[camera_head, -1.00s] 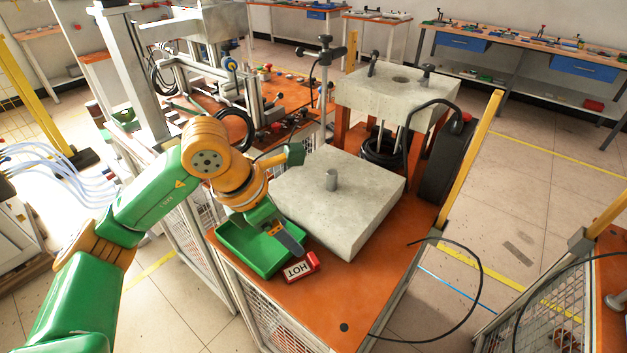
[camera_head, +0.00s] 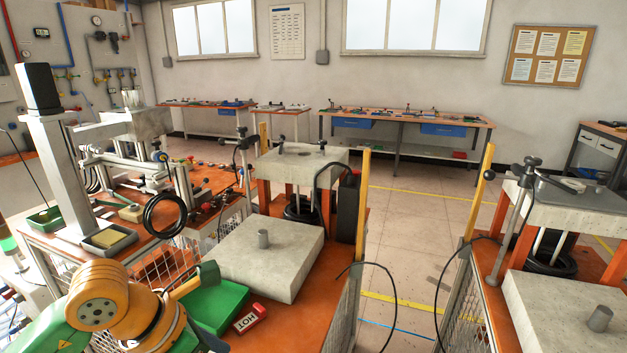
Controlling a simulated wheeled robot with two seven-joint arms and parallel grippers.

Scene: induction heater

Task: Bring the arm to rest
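My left arm, green with orange joints, comes in at the lower left. My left gripper (camera_head: 212,342) is at the bottom edge, mostly cut off by the frame and hidden behind the arm's wrist, over or beside the green tray (camera_head: 228,306). Its fingers cannot be made out. My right gripper is not in view. A red "HOT" sign (camera_head: 250,318) lies right of the tray.
A second stone block (camera_head: 325,160) stands behind the first. A black cable loop (camera_head: 392,290) hangs off the table's right side. Another station with a stone block (camera_head: 560,318) is at the right. Bare floor (camera_head: 420,215) lies between the stations.

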